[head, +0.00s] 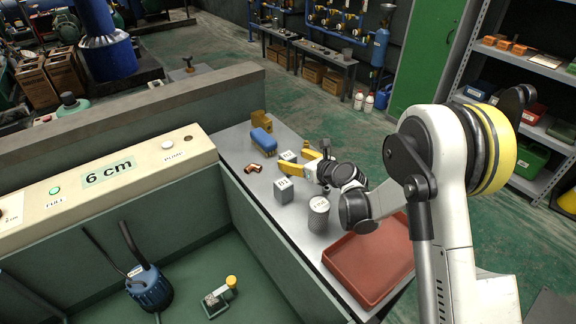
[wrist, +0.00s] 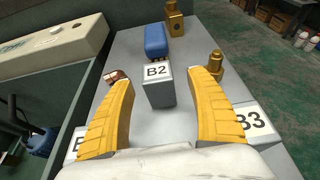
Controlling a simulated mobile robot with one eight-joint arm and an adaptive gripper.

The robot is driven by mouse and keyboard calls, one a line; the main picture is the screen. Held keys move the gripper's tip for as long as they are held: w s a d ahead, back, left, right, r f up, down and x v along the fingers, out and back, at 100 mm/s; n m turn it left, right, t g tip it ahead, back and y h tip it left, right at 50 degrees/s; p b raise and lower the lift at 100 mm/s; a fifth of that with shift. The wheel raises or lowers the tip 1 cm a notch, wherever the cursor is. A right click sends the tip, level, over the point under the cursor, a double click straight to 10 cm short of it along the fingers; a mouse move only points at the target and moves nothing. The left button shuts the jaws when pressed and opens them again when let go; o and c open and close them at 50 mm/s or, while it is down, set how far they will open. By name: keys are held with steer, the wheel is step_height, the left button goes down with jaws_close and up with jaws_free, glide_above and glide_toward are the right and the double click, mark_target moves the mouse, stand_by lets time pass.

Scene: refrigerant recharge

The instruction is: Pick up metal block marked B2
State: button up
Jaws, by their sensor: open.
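The metal block marked B2 (wrist: 158,92) is a grey block standing upright on the grey bench top. In the wrist view it stands ahead, between the two yellow fingers of my gripper (wrist: 163,80), with visible gaps on both sides. My gripper is open and empty. In the head view my gripper (head: 299,163) is low over the bench, with a small grey block (head: 288,156), apparently B2, just beyond its fingers. The block marked B3 (wrist: 257,122) is beside the right finger. Another block marked B1 (head: 284,191) stands nearer in the head view.
A blue-topped object (head: 263,141), a brass block (wrist: 175,22), a brass fitting (wrist: 216,65) and a copper elbow (head: 253,168) stand around B2. A knurled cylinder (head: 319,215) and a red tray (head: 368,258) are nearer. A tank wall borders the bench on the left.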

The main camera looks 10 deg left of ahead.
mark_target(292, 159)
steer(key=b+x, duration=0.1)
steer(key=x, duration=0.2)
steer(key=shift+a+f, duration=0.3)
steer(key=shift+r, duration=0.15)
jaws_close()
